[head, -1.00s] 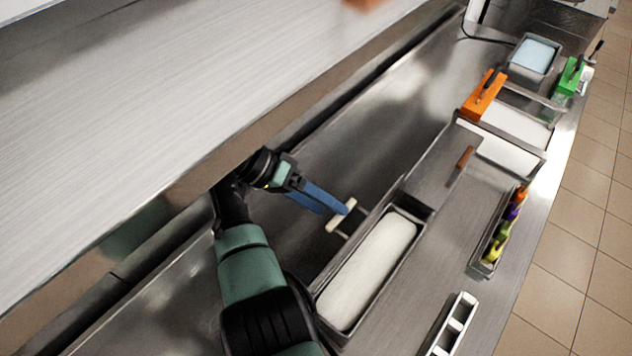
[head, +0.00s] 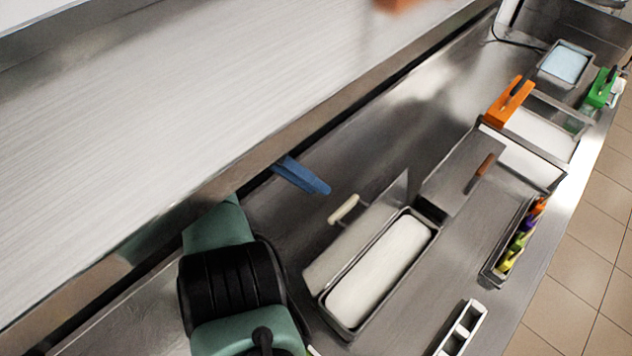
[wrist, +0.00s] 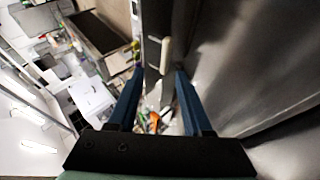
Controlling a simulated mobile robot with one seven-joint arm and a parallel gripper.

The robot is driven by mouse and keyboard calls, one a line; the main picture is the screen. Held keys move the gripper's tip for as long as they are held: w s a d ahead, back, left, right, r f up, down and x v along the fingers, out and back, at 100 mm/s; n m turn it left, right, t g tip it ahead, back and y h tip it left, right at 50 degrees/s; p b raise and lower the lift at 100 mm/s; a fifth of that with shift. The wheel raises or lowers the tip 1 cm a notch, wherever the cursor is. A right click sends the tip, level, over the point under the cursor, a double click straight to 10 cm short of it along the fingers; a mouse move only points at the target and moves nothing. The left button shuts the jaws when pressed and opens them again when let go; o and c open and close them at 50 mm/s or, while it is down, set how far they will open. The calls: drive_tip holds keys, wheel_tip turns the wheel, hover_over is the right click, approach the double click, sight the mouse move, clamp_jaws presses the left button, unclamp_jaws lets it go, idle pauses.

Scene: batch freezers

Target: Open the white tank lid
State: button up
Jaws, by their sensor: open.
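The white tank (head: 431,235) is a metal basin filled with white ice cream, its top uncovered. Its metal lid (head: 325,262) is swung up along the tank's left long side, leaning away from the opening. The lid's cream handle (head: 343,209) sticks out from its far face. My gripper (head: 308,180) has blue fingers, just up-left of the handle and apart from it; the shelf hides the rest of it. In the wrist view my gripper (wrist: 160,88) is open, with the handle (wrist: 166,57) ahead between the fingers, not gripped.
A large steel shelf (head: 180,130) overhangs at upper left, close to my gripper. A closed lid with a brown handle (head: 480,172) lies beyond the tank. A narrow tray of coloured scoops (head: 497,275) and a white holder (head: 462,330) sit to the right.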

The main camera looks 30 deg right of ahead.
sight(353, 225)
drive_tip(key=shift+c, duration=0.3)
drive_tip(key=shift+f, duration=0.15)
drive_tip(key=shift+c, duration=1.3)
wheel_tip(353, 225, down, 3)
drive_tip(key=b, duration=0.1)
drive_tip(key=n+h+b, duration=0.1)
drive_tip(key=b, duration=0.1)
drive_tip(key=shift+w+r+n+t, duration=0.15)
drive_tip(key=shift+r+n+t, duration=0.05)
drive_tip(key=shift+n+t, duration=0.1)
drive_tip(key=c, duration=0.5)
drive_tip(key=f+n+h+b, duration=0.1)
drive_tip(key=b, duration=0.1)
drive_tip(key=a+f+n+t+h+b, duration=0.1)
drive_tip(key=f+n+b, duration=0.1)
drive_tip(key=w+f+n+t+h+b, duration=0.1)
drive_tip(key=h+b, duration=0.1)
drive_tip(key=shift+a+f+n, duration=0.15)
drive_tip(key=shift+f+n, duration=0.05)
drive_tip(key=shift+n, duration=0.2)
clamp_jaws()
drive_tip(key=a+f+n+t+h+b, duration=0.2)
drive_tip(key=a+n+t+h+b, duration=0.4)
drive_tip(key=n+b, duration=0.45)
drive_tip(key=s+d+r+p, duration=0.1)
drive_tip(key=s+d+p, duration=0.2)
drive_tip(key=d, duration=0.6)
drive_tip(key=shift+s+d+r+m+g+p, duration=0.15)
drive_tip(key=shift+s+d+m+g+p, duration=0.25)
drive_tip(key=shift+p, duration=0.55)
